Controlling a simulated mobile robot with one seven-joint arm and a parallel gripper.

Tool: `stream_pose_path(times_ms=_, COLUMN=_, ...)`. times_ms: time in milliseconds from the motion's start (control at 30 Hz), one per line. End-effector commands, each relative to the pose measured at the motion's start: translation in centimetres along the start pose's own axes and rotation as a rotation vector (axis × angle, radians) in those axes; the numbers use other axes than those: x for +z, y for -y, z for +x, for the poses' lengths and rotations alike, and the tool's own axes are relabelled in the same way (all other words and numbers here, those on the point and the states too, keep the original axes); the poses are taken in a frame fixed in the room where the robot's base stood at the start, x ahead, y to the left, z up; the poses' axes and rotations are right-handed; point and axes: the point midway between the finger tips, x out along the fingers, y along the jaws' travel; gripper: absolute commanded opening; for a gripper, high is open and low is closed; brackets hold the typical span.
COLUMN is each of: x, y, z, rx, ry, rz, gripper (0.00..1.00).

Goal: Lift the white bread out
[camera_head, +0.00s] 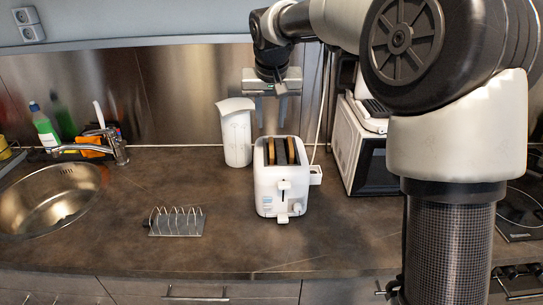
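A white toaster (268,192) stands upright on the dark countertop, right of centre. Two tan-edged bread slices (271,154) and (291,152) show in its top slots, with only their upper edges visible. I cannot tell from their colour which is the white bread. My gripper (270,112) points down above the rear of the toaster. Its two fingers are apart, with nothing seen between them, and they look clear of the bread.
A white jug (236,136) stands behind the toaster to the left. A microwave (357,153) is to the right. A metal toast rack (176,220) lies front left, and a sink (47,203) is at far left. The counter in front is clear.

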Motion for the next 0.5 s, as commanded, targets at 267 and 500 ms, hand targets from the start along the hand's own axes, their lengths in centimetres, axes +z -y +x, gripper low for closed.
stream_pose_path(times_ms=267, x=0.0, y=0.0, z=5.1, rx=0.0, ry=0.0, rz=0.0, gripper=0.33)
stream_pose_path(times_ms=500, x=-0.1, y=-0.1, z=6.8, rx=0.0, ry=0.0, rz=0.0, gripper=0.33)
